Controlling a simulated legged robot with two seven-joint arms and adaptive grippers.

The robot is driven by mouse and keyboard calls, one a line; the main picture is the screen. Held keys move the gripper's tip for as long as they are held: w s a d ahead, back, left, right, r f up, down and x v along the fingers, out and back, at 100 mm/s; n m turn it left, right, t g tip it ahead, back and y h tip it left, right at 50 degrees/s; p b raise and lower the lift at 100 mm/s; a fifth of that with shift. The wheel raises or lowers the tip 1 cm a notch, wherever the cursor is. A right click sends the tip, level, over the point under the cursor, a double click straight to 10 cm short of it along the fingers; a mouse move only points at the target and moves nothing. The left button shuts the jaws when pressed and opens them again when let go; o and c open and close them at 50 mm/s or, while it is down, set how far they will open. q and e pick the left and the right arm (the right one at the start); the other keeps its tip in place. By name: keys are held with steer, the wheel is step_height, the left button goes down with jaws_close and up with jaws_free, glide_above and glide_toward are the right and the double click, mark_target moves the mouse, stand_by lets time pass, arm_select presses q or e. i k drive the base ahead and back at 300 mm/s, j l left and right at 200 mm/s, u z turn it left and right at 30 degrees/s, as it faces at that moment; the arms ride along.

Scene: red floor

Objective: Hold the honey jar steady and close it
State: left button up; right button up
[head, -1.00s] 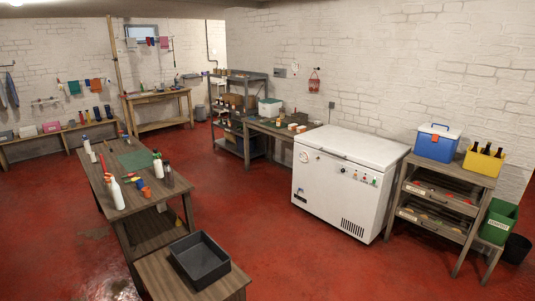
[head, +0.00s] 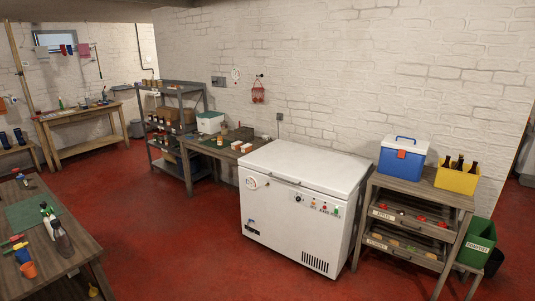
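Neither of my grippers shows in the head view. I cannot pick out the honey jar for certain. Small items stand on the wooden table (head: 205,151) left of the white chest freezer. Among them is a small jar-like item (head: 220,141) with an amber tone, too small to tell whether it is a honey jar or whether it has a lid on. Pale, flat-topped small items (head: 241,147) stand to its right on the same table.
The white chest freezer (head: 295,215) stands against the wall. Right of it, a wooden shelf rack (head: 410,215) carries a blue cooler (head: 403,158) and a yellow crate (head: 456,180) of bottles. A workbench (head: 85,240) is at the left front. Red floor (head: 170,230) lies clear between.

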mark_target(220, 140)
steer(key=i, duration=2.6)
steer(key=i+u, duration=0.2)
steer(key=i, duration=0.25)
steer(key=i+l+u, duration=0.25)
steer(key=i, duration=0.15)
steer(key=i+l+u, duration=0.2)
steer(key=i, duration=0.2)
steer(key=i+l+u, duration=0.25)
steer(key=i, duration=0.2)
steer(key=j, duration=0.1)
